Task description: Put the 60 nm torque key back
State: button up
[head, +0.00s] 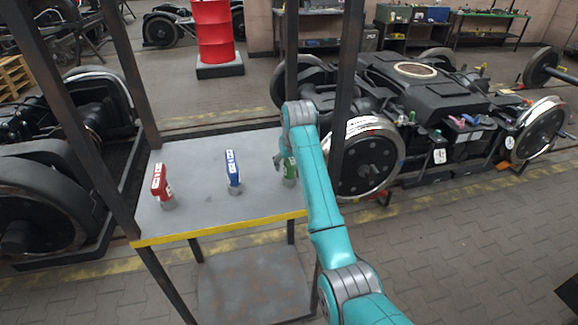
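Three torque keys stand apart on a grey shelf (205,205) with a yellow front edge. The red key (161,181) is at the left, the blue key (232,168) in the middle and the green key (290,169) at the right. Each rises from a small grey round base. The labels are too small to read, so I cannot tell which is 60 nm. My gripper (279,161) is at the green key, at its upper left. The arm partly hides this area. Whether the fingers are open or shut on the green key is not clear.
Dark upright posts (345,75) frame the shelf. A lower shelf (252,285) is bare. A bogie (425,85) stands to the right and another (75,130) to the left. A red barrel (213,32) stands behind.

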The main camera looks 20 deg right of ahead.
jog(key=v, duration=1)
jog(key=shift+s+r, duration=0.2)
jog(key=shift+r, duration=0.05)
